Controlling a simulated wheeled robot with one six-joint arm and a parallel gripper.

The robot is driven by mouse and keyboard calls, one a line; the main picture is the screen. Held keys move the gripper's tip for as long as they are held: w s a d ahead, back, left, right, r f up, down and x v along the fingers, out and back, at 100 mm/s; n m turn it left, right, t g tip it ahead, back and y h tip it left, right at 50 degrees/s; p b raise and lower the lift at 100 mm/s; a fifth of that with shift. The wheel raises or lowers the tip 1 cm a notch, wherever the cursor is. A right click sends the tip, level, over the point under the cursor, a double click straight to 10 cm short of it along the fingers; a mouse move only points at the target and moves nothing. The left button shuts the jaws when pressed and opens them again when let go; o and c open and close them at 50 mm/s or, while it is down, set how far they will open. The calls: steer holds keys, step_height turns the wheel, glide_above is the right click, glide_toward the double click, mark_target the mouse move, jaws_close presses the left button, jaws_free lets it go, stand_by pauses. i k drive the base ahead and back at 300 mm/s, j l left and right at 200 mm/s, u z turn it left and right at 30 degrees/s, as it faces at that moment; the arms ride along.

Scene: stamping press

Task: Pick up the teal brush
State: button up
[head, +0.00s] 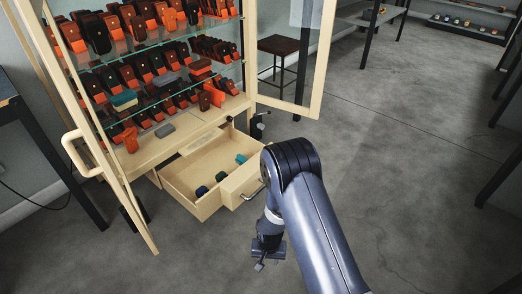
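A small teal piece (242,159) lies in the open drawer (185,200) at the bottom of the cabinet, against its right side. A block with a teal top and a pale lower part (124,99) lies on a cabinet shelf at the left. Both are small, and I cannot tell for sure which is the teal brush. My gripper (259,266) hangs low in front of the drawer, to the right of its front corner and apart from both pieces. It is partly hidden by my arm, and its opening is not clear.
Beside the teal piece lie a green piece (221,176) and a dark blue piece (202,190). The cabinet's left door (127,205) and right door (318,70) stand open. Shelves hold many orange and dark blocks. A stool (280,46) stands behind. Floor at right is clear.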

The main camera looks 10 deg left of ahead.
mark_target(240, 159)
steer(key=i+l+z, duration=0.25)
steer(key=i, duration=0.55)
steer(key=i+j+z, duration=0.25)
steer(key=i, duration=0.55)
steer(key=i+j+u, duration=0.1)
steer(key=i+u, duration=0.95)
steer(key=u, duration=0.2)
steer(key=i+l+u, duration=0.25)
steer(key=u, duration=0.15)
steer(key=i+u, duration=0.2)
steer(key=u, duration=0.5)
